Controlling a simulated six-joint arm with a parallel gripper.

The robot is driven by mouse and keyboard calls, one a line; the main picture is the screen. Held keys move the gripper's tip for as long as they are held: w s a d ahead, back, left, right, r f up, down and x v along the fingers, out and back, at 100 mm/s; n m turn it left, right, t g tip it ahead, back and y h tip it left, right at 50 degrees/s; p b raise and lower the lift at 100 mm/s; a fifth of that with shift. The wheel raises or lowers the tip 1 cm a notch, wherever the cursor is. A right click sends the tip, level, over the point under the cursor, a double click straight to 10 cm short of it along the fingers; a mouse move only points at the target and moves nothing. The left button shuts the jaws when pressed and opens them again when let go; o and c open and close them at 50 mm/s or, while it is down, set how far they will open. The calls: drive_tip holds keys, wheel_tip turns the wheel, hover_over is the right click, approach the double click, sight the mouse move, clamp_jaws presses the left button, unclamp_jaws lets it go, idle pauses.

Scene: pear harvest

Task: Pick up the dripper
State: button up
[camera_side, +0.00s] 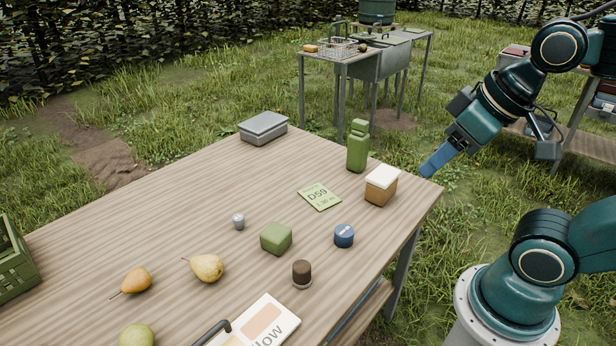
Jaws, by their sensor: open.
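Which object is the dripper is not certain. A small dark brown cylinder with a pale base ring (302,273) stands upright near the front of the wooden table and may be it. A short blue round piece (344,236) sits behind it to the right, and a small grey metallic piece (239,221) lies to its left. My gripper (436,162) is open and empty, above and just beyond the table's right corner, apart from all of these. Its blue finger points down and left; the other is hard to make out.
On the table (170,215) are a green cube (276,238), a brown box with white lid (381,185), a green bottle (357,147), a green card (319,196), a grey box (263,128), pears (207,268), a clipboard (259,326) and a green crate (14,262). Its middle is mostly clear.

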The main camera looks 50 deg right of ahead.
drive_tip(key=shift+w+r, duration=0.1)
drive_tip(key=n+g+y, duration=0.1)
drive_tip(key=n+g, duration=0.3)
drive_tip(key=n, duration=0.5)
hover_over(238, 218)
drive_tip(key=s+d, duration=0.1)
wheel_tip(238, 218, down, 20)
drive_tip(key=shift+s+d+r, duration=0.15)
drive_tip(key=shift+d+r, duration=0.05)
drive_tip(key=shift+r, duration=0.05)
drive_tip(key=shift+f, duration=0.1)
drive_tip(key=shift+w+a+f, duration=0.15)
drive_tip(key=shift+f, duration=1.25)
drive_tip(key=shift+w+a+f, duration=0.15)
drive_tip(key=shift+f, duration=1.2)
drive_tip(key=shift+w+a+f, duration=0.15)
drive_tip(key=shift+f, duration=1.25)
